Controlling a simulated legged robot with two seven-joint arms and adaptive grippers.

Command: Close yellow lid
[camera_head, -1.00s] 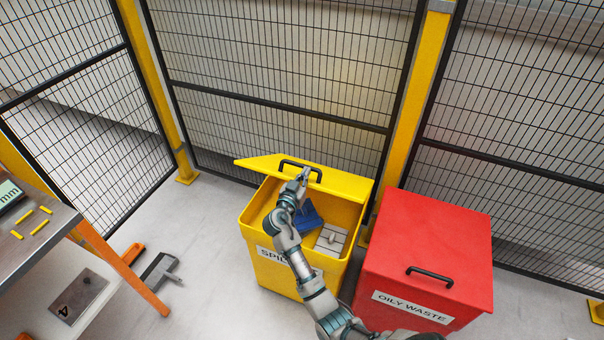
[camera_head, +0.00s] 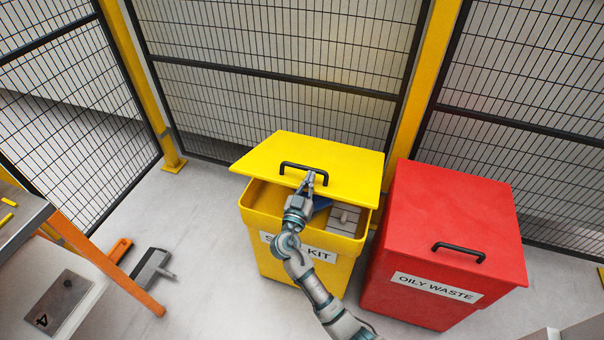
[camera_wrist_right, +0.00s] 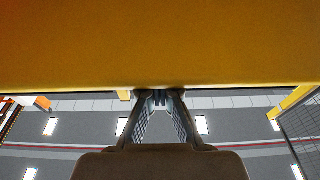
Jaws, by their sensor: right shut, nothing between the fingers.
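The yellow lid (camera_head: 330,160) of the yellow spill kit bin (camera_head: 280,262) is tilted part-way open, its front edge raised above the bin's rim. Its black handle (camera_head: 303,168) is on the lid's top near the front edge. My right gripper (camera_head: 310,178) is at the lid's front edge just below the handle, shut and empty. In the right wrist view its fingertips (camera_wrist_right: 160,97) meet the edge of the lid (camera_wrist_right: 160,45), which fills the upper part. Whether they touch it is hard to tell. A blue item (camera_head: 321,204) and a grey item (camera_head: 343,220) show inside the bin. My left gripper is not in view.
A red oily waste bin (camera_head: 445,230) with a closed lid stands close on the right. Mesh fencing (camera_head: 270,100) with yellow posts runs behind. A workbench (camera_head: 20,225) and a grey brush-like tool (camera_head: 152,268) are on the left.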

